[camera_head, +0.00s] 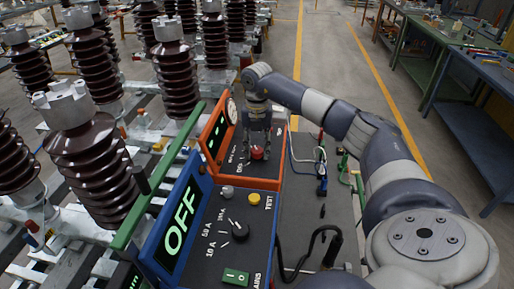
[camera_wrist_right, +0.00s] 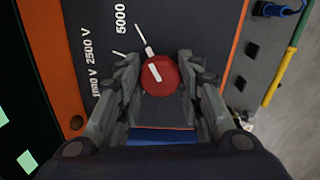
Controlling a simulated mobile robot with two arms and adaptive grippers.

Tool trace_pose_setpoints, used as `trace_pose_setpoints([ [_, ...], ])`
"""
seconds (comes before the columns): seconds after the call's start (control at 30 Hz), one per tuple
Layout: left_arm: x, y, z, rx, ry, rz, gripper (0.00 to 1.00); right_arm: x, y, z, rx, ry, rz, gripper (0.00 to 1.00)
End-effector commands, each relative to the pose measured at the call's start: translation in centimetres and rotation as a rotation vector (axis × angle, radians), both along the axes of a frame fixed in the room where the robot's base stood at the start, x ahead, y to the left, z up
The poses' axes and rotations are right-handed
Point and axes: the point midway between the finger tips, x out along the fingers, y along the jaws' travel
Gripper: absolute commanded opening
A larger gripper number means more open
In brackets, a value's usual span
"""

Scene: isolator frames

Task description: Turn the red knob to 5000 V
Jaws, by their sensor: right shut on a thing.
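The red knob (camera_head: 257,153) is on the dark panel of the orange-framed device (camera_head: 217,128). In the wrist view the knob (camera_wrist_right: 162,82) carries a white pointer mark slanting up and left, roughly in line with the white tick beside the 5000 label (camera_wrist_right: 121,18). The 2500 V label (camera_wrist_right: 92,62) and the 1000 V label lie further left and lower. My right gripper (camera_wrist_right: 162,74) is shut on the knob, one finger on each side. In the head view the right gripper (camera_head: 258,143) points down at it. My left gripper is not in view.
A blue-framed device (camera_head: 184,218) reading OFF stands nearer, with a yellow TEST button (camera_head: 254,198) and a black knob (camera_head: 240,231). Brown insulators (camera_head: 92,165) crowd the left. Cables (camera_head: 322,165) lie on the right of the cart. Workbenches (camera_head: 480,75) stand far right.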

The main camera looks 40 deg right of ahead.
Motion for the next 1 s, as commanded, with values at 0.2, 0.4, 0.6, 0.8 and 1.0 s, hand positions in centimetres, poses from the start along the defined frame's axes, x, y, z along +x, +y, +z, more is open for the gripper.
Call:
trace_pose_setpoints([
  [0.2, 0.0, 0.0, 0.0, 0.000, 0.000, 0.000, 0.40, -0.1, 0.0, -0.1, 0.000, 0.003, -0.001, 0.47],
  [0.4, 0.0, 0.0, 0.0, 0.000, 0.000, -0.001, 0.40, 0.0, 0.0, -0.1, 0.000, 0.001, 0.000, 0.54],
  [0.6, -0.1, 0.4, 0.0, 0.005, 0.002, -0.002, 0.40, 0.0, 0.0, 0.2, 0.000, 0.000, 0.000, 0.54],
  [0.8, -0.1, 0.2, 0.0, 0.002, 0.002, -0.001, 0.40, 0.1, 0.0, 2.8, 0.001, -0.004, 0.001, 0.54],
  [1.0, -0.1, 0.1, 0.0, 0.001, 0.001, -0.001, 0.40, 0.1, 0.0, 7.2, 0.000, -0.004, 0.001, 0.54],
])
